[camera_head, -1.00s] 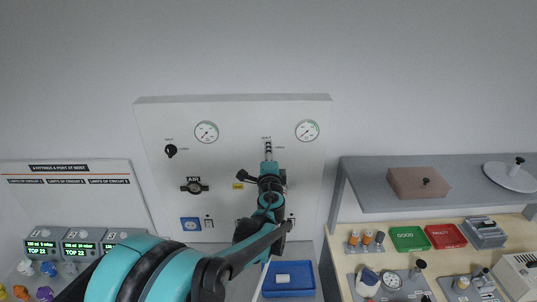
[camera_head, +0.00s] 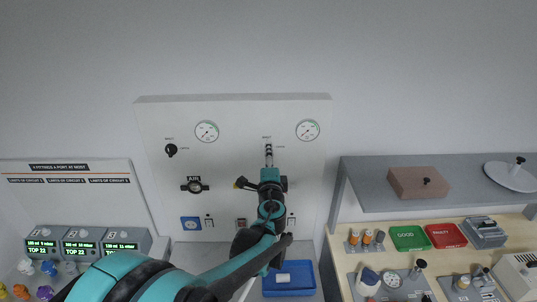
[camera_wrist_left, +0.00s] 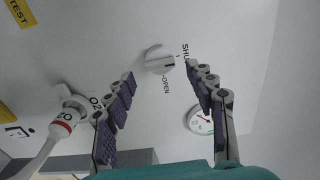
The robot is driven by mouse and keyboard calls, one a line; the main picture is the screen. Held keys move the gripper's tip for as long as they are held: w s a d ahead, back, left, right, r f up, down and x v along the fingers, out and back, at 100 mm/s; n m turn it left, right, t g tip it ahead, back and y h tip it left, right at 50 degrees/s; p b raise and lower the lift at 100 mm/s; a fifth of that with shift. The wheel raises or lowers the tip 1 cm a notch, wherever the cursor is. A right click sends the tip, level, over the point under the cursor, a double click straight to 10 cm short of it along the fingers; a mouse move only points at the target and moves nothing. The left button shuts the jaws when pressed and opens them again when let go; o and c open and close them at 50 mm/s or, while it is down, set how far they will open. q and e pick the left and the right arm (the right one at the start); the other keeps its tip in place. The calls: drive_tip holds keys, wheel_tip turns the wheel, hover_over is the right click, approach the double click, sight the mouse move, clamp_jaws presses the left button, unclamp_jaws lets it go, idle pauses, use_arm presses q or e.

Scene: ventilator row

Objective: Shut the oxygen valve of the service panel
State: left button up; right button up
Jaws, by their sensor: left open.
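The oxygen valve knob (camera_wrist_left: 158,60) is a pale round knob on the white service panel (camera_head: 225,155). In the left wrist view it has SHUT and OPEN marked beside it; I cannot tell surely which mark it points to. My left gripper (camera_wrist_left: 160,76) is open, with one finger on either side of the view below the knob; I see no contact. In the head view the left gripper (camera_head: 268,156) points up at the panel's right half and largely hides the knob. My right gripper is not in view.
A black knob (camera_head: 171,150) and the AIR outlet (camera_head: 194,187) are on the panel's left. Two gauges (camera_head: 207,131) (camera_head: 307,130) sit above. In the wrist view a white connector with a red ring (camera_wrist_left: 66,118) stands out from the panel left of my fingers. A shelf (camera_head: 370,200) is at right.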

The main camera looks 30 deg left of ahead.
use_arm(q)
drive_tip(key=v, duration=0.9)
drive_tip(key=shift+s+f, duration=0.1)
drive_tip(key=s+d+f+n+g+h+b, duration=0.1)
drive_tip(key=s+f+n+g+h+b, duration=0.25)
drive_tip(key=f, duration=0.55)
drive_tip(key=s+d+f+n+g+b, duration=0.2)
drive_tip(key=s+f+n+b, duration=0.3)
drive_tip(key=s+f, duration=0.3)
drive_tip(key=s+d+f+n+g+h+b, duration=0.2)
drive_tip(key=s+d+f+h+b, duration=0.3)
drive_tip(key=d+f, duration=0.6)
drive_tip(key=shift+s+d+f+n+g+h, duration=0.4)
drive_tip(key=shift+s+n+h, duration=0.15)
drive_tip(key=shift+s, duration=0.65)
